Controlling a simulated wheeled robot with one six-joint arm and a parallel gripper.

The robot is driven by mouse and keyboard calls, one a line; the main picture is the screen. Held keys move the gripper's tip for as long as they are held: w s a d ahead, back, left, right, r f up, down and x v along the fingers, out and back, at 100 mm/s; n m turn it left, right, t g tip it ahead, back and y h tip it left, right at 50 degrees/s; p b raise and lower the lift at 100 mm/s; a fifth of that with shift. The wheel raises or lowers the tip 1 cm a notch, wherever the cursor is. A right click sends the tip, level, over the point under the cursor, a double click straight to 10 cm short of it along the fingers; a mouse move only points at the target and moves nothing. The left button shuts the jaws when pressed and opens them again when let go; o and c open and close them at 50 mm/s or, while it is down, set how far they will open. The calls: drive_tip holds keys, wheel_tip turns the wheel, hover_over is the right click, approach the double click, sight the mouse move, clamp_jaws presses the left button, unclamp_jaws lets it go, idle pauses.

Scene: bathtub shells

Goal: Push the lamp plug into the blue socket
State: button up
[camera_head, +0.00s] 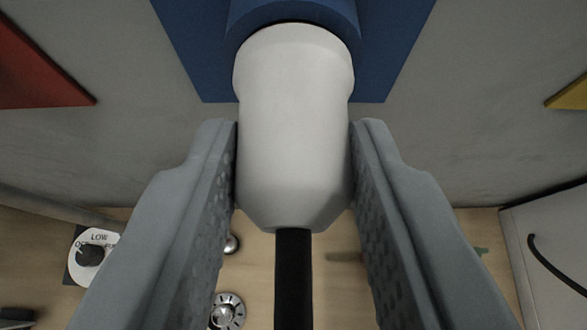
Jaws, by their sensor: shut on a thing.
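The lamp plug (295,130) is a white, rounded body with a black cable (293,280) running from its near end. My gripper (295,150) is shut on the plug, with one grey finger on each side. The plug's far end meets the round collar of the blue socket (185,45) at the top of the view. The plug looks lined up with the collar. The collar edge hides the plug's front, so I cannot tell how deep it sits.
A red shape (35,70) is on the grey wall at left and a yellow one (570,93) at right. Below are a wooden surface (140,270), a dial marked LOW (92,254), small metal parts (228,310) and a pale box with a dark handle (550,260).

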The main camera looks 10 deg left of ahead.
drive_tip(key=shift+w, duration=0.1)
drive_tip(key=o, duration=1.1)
drive_tip(key=shift+c, duration=0.2)
drive_tip(key=v, duration=1.7)
drive_tip(key=s+a+f+m+t+h, duration=0.1)
drive_tip(key=s+a+f+t, duration=0.1)
drive_tip(key=s+a+f, duration=0.6)
drive_tip(key=s+a+f+m+t+h, duration=0.1)
drive_tip(key=s+a+f+t, duration=0.2)
drive_tip(key=s+a+f, duration=0.6)
drive_tip(key=s+f, duration=0.5)
drive_tip(key=s, duration=0.3)
drive_tip(key=shift+s+a+f, duration=0.2)
drive_tip(key=shift+a+f, duration=0.05)
drive_tip(key=shift+f, duration=0.15)
